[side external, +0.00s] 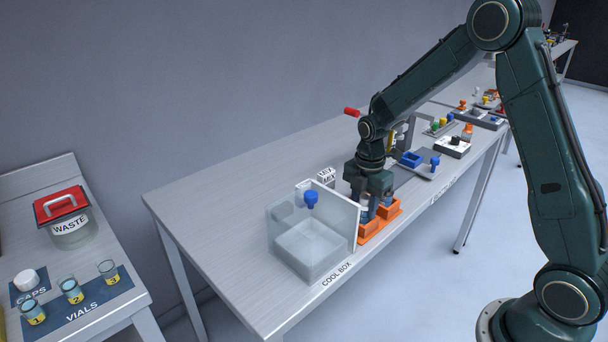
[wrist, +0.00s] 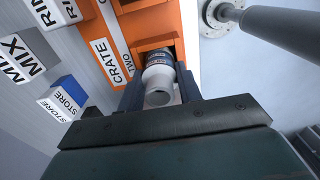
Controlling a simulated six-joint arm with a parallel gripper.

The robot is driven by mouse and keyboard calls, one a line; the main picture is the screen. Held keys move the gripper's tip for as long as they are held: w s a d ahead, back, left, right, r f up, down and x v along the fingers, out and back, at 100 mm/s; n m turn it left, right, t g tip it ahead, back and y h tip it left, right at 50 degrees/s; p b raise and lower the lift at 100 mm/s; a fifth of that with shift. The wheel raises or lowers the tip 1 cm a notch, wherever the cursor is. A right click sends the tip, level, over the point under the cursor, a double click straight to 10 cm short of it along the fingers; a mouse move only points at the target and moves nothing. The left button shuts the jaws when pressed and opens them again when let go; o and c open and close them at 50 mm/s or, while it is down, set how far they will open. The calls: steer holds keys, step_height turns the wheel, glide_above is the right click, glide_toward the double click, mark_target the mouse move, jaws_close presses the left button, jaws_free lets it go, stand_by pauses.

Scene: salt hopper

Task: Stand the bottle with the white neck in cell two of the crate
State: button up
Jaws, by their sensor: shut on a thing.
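The orange crate (side external: 393,208) stands on the bench beside the cool box, and its "CRATE" and "TWO" labels show in the wrist view (wrist: 104,32). My gripper (wrist: 160,88) is shut on the bottle with the white neck (wrist: 158,78). The neck points toward the wrist camera, and the dark-labelled body reaches down at the opening of the cell marked TWO. I cannot tell whether its base touches the cell floor. In the side view my gripper (side external: 372,200) is low over the crate and hides most of the bottle.
MIX blocks (side external: 326,175) stand behind. A grey tray (side external: 420,165) with blue items lies to the right. The bench's left part is clear.

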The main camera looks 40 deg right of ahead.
mark_target(364, 204)
steer(key=shift+f, duration=0.25)
steer(key=shift+f, duration=0.15)
steer(key=o, duration=1)
step_height(364, 204, up, 12)
steer(key=shift+r, duration=0.2)
stand_by(0.6)
